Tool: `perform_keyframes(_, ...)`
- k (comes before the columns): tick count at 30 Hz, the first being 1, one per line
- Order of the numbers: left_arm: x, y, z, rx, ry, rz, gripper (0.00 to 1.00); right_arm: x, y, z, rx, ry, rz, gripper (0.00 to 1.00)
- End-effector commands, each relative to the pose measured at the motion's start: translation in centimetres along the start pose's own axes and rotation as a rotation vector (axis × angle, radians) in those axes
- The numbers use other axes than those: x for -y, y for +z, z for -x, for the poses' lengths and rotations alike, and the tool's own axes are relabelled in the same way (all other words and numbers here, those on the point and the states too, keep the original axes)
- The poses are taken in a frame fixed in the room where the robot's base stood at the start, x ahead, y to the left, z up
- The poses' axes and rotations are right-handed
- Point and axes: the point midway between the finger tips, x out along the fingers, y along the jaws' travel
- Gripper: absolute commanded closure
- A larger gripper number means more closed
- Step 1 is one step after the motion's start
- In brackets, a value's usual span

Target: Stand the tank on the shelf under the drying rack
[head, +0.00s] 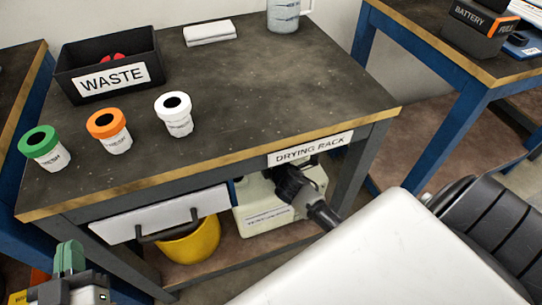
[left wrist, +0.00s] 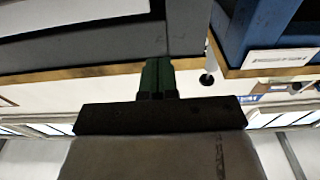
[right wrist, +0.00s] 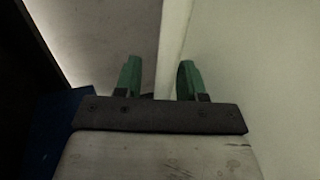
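The tank (head: 262,208) is a cream container with a printed label. It stands upright on the lower shelf (head: 240,252) under the table's DRYING RACK sign (head: 310,149). My right arm reaches in front of it, and its dark end covers the tank's right part. In the right wrist view, my right gripper (right wrist: 158,80) has its green fingers apart, with a pale surface (right wrist: 255,70), probably the tank, beside and behind the right finger. I see no grip on it. My left gripper (head: 70,258) is at the lower left, its fingertips together and empty in the left wrist view (left wrist: 156,75).
A yellow bucket (head: 190,242) stands left of the tank, below a white drawer (head: 160,215). A battery (head: 478,30) sits on the right table.

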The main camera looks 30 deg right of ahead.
Motion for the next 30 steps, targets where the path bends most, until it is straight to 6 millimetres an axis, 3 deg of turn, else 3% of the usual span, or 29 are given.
perform_keyframes(8, 0.0, 0.1, 0.0, 0.017, 0.0, 0.0, 1.0, -0.2, 0.0, 0.2, 0.0, 0.0, 0.0, 0.6)
perform_keyframes(11, 0.2, 1.1, 0.3, 0.094, -0.005, -0.001, 1.0, -0.1, 0.0, 1.0, 0.0, -0.002, 0.0, 0.6)
perform_keyframes(20, 0.9, 4.6, 2.0, 0.405, -0.024, -0.005, 1.0, -0.2, 0.0, 5.3, 0.0, -0.002, -0.001, 0.6)
perform_keyframes(30, 1.6, 7.8, 5.5, 0.732, -0.045, -0.004, 1.0, -0.2, 0.0, 10.5, 0.0, -0.001, -0.001, 0.6)
